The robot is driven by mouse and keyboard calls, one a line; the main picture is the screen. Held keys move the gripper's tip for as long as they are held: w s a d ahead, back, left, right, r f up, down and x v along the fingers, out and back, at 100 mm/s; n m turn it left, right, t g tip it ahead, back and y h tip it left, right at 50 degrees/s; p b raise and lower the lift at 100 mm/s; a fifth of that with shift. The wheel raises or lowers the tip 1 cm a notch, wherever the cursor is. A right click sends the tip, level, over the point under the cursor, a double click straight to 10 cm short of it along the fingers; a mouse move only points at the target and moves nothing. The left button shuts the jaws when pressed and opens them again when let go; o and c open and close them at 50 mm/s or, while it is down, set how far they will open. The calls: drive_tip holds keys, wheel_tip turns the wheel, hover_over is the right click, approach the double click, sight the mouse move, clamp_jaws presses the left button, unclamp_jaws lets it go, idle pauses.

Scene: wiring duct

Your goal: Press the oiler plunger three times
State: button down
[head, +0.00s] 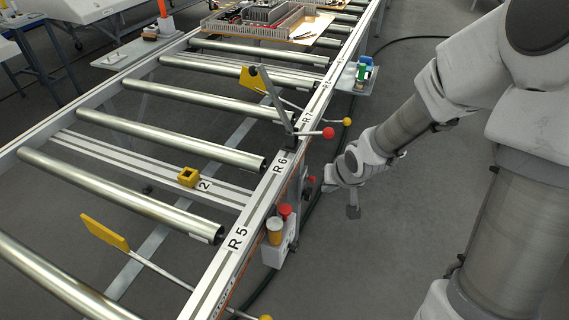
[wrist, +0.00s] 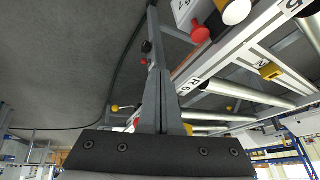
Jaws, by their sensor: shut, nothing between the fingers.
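The oiler (head: 274,253) is a white box on the outer side of the rail, near the R 5 mark, with an amber cup (head: 275,231) on top. Its red mushroom-shaped plunger (head: 285,211) stands up behind the cup. In the wrist view the red plunger (wrist: 200,33) is at the top, right of the fingers, beside the pale cup (wrist: 236,12). My gripper (wrist: 162,72) is shut and empty, with its grey fingers together.
The roller conveyor's side rail (head: 258,205) runs along my left. Levers with a red knob (head: 328,133) and a yellow knob (head: 346,121) stick out over its edge. A bracket shelf (head: 352,83) holds a green and blue item. A dark cable lies on the open floor.

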drive_tip(key=w+a+f+t+y+p, duration=0.1)
drive_tip(key=w+a+y+p, duration=0.1)
drive_tip(key=a, duration=0.8)
drive_tip(key=y+p, duration=0.1)
drive_tip(key=y, duration=0.1)
drive_tip(key=shift+w+y, duration=0.4)
drive_tip(key=shift+a+f, duration=0.1)
drive_tip(key=shift+f, duration=0.1)
drive_tip(key=b, duration=0.7)
hover_over(287, 211)
wheel_tip(287, 211, down, 8)
drive_tip(key=shift+r, duration=0.25)
drive_tip(key=shift+f+b, duration=0.5)
drive_tip(key=shift+f, duration=0.1)
drive_tip(key=shift+f, duration=0.1)
drive_tip(key=shift+f, duration=0.3)
